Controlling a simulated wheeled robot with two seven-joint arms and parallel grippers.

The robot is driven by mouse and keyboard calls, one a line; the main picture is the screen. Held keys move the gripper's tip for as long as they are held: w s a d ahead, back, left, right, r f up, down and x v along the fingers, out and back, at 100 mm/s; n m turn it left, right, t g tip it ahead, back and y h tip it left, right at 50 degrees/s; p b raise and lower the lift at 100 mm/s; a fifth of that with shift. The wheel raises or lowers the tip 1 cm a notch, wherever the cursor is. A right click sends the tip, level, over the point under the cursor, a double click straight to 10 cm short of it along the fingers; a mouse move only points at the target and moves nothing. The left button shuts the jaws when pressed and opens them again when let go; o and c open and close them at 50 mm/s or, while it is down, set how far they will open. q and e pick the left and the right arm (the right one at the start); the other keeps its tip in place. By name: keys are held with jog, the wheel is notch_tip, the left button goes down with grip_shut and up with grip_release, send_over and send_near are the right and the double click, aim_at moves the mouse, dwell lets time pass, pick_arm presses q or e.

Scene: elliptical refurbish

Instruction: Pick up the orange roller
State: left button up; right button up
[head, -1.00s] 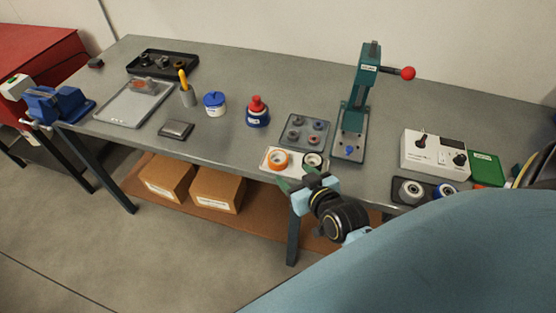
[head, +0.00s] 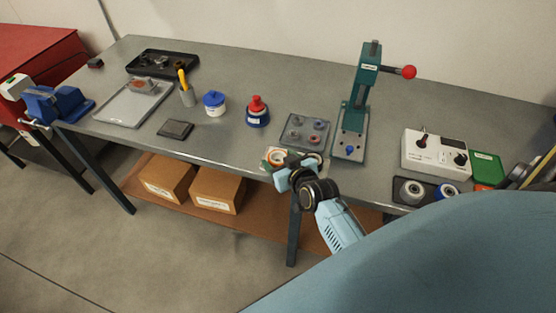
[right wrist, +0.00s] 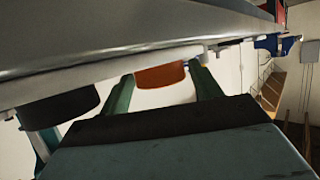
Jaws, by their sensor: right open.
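The orange roller (head: 274,158) is on a pale plate (head: 267,151) at the table's front edge, partly covered by my right gripper. My right gripper (head: 284,165) is over the front of this plate; its fingers are hard to make out in the head view. In the right wrist view, the orange roller (right wrist: 160,77) shows between the two green fingers of my right gripper (right wrist: 160,84). The jaws are open, one finger on each side; contact cannot be told. A dark roller (right wrist: 58,108) is beside the left finger. My left gripper is not in view.
A grey tray of small parts (head: 304,134) lies just behind the plate, and a green press (head: 352,125) stands to the right. A red-capped blue bottle (head: 257,113) stands to the left. The table's front edge runs below the plate.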

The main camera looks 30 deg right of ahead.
jog(key=shift+c, duration=0.4)
jog(key=c, duration=0.7)
